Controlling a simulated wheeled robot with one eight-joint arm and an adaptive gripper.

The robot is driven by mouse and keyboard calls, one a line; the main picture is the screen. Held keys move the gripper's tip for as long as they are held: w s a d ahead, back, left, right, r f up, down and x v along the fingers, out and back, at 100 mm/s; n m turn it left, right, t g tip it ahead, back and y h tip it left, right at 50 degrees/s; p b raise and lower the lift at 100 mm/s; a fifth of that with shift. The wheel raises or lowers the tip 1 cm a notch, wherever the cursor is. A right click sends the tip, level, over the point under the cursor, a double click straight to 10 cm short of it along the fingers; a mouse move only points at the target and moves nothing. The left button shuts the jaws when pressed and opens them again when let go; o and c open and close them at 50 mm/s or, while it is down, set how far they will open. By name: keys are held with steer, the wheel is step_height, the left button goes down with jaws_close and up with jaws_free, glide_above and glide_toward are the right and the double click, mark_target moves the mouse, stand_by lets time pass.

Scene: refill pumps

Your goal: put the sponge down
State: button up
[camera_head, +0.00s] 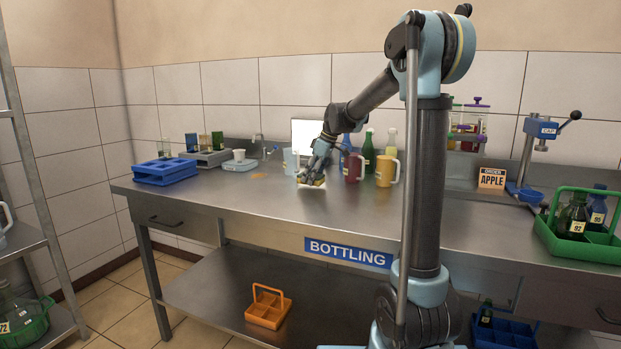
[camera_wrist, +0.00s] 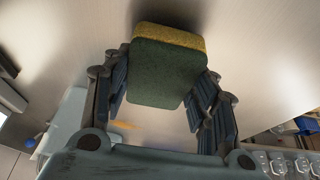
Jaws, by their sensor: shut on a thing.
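My gripper (camera_head: 314,172) is low over the bench's steel top (camera_head: 225,205), left of the red jug. In the wrist view my gripper (camera_wrist: 163,82) has its fingers on either side of the sponge (camera_wrist: 165,72), shut on it. The sponge is a block with a dark green face and a yellow layer. In the head view the sponge (camera_head: 312,184) shows only as a small pale yellow piece under the fingers. It is at or very near the bench top; I cannot tell whether it touches.
A red jug (camera_head: 351,167) and a yellow jug (camera_head: 386,170) stand close to the right, with bottles behind. An orange patch (camera_head: 259,176) lies on the bench to the left. A blue crate (camera_head: 165,172) is at the far left. The bench front is clear.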

steer(key=shift+f, duration=0.6)
steer(key=o, duration=1.4)
steer(key=shift+r, duration=0.15)
steer(key=shift+r, duration=0.3)
steer(key=v, duration=1.7)
steer(key=shift+r, duration=0.25)
steer(key=shift+s+a, duration=0.15)
steer(key=shift+s, duration=0.1)
